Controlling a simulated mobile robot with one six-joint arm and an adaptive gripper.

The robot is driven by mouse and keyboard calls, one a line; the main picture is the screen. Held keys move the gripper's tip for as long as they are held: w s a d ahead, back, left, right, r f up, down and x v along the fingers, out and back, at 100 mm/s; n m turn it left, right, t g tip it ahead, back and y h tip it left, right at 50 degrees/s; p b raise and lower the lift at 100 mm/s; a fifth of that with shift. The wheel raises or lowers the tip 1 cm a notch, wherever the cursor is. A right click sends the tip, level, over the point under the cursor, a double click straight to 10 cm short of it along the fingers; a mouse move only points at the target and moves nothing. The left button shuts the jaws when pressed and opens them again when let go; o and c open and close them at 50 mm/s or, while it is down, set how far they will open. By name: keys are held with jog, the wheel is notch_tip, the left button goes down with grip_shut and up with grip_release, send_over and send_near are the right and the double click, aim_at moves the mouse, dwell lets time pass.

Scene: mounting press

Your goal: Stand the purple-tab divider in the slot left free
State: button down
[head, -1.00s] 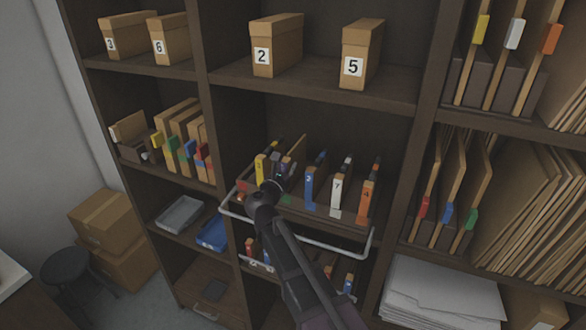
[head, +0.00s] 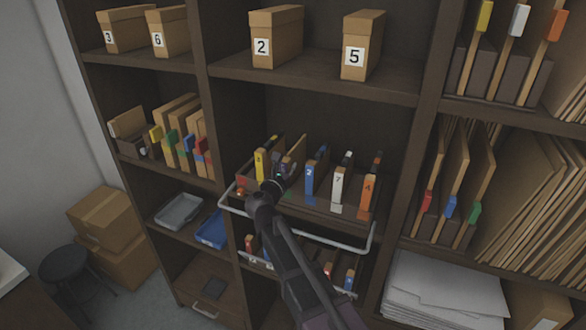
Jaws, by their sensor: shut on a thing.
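My gripper (head: 277,180) is at the left part of a low rack (head: 318,208) on the middle shelf, shut on a tan divider (head: 295,149) whose upper part shows behind the fingers. A white-tab divider (head: 338,186) and an orange-tab divider (head: 367,196) stand further right. I cannot tell whether the held divider's foot is in a slot.
A pale metal rail (head: 318,243) runs in front of the rack, below my arm. Upright shelf walls (head: 425,125) close in both sides. Boxes marked 2 (head: 263,47) and 5 (head: 354,56) stand above. The space over the rack is clear.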

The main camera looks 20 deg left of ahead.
jog(key=shift+f+b, duration=0.75)
jog(key=shift+f, duration=0.2)
jog(key=c, duration=0.6)
grip_release()
jog(key=shift+s, duration=0.15)
jog(key=s, duration=0.8)
jog(key=s+a, duration=0.1)
jog(key=s, duration=0.2)
jog(key=shift+s, duration=0.4)
